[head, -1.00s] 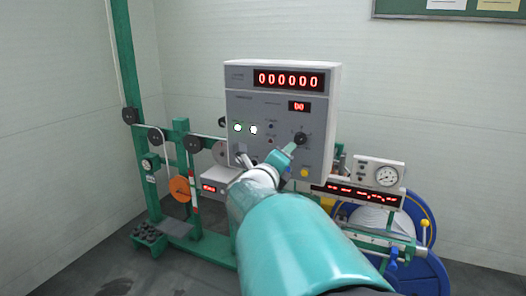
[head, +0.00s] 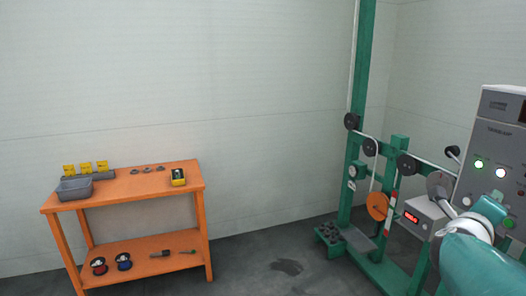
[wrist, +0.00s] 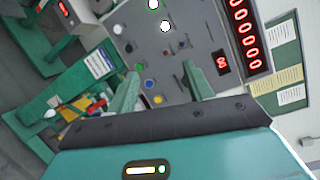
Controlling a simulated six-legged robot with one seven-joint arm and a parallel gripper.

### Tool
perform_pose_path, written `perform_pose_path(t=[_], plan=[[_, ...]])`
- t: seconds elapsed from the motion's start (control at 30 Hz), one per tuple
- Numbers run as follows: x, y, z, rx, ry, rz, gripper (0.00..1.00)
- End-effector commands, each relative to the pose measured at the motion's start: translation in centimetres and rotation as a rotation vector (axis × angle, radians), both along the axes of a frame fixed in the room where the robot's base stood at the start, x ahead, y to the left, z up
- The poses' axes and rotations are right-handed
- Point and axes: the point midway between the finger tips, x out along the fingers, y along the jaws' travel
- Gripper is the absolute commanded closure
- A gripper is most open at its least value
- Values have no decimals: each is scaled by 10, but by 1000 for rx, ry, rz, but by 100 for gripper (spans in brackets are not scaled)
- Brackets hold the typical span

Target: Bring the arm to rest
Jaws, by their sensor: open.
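My arm comes in at the lower right of the head view, its teal links reaching toward the grey control panel (head: 490,155). My gripper (wrist: 163,84) shows in the wrist view with two green fingers spread apart and nothing between them. The fingers point at the face of the control panel (wrist: 185,50), which has lit white-green lamps, coloured buttons and red digits. Whether the fingertips touch the panel cannot be told.
The green strander frame (head: 361,100) stands left of the panel, with pulleys, an orange disc (head: 377,206) and a small red-display box (head: 424,216).

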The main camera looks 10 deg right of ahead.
Motion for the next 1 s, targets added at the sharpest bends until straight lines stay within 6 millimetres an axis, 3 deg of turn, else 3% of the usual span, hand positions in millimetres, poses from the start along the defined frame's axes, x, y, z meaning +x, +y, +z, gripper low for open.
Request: perform_pose_path(t=[0.1,0.27,0.37,0.4,0.53,0.63,0.8,1.0], plan=[[48,70,-6,-75,219,302,48],[80,174,-28,-249,544,701,48],[79,240,-50,-401,760,948,48],[74,265,-60,-473,850,1046,48],[38,334,-96,-735,1152,1351,48],[1,365,-120,-936,1367,1542,48],[-46,381,-144,-1156,1612,1724,48],[-57,381,-149,-1203,1673,1766,48]])
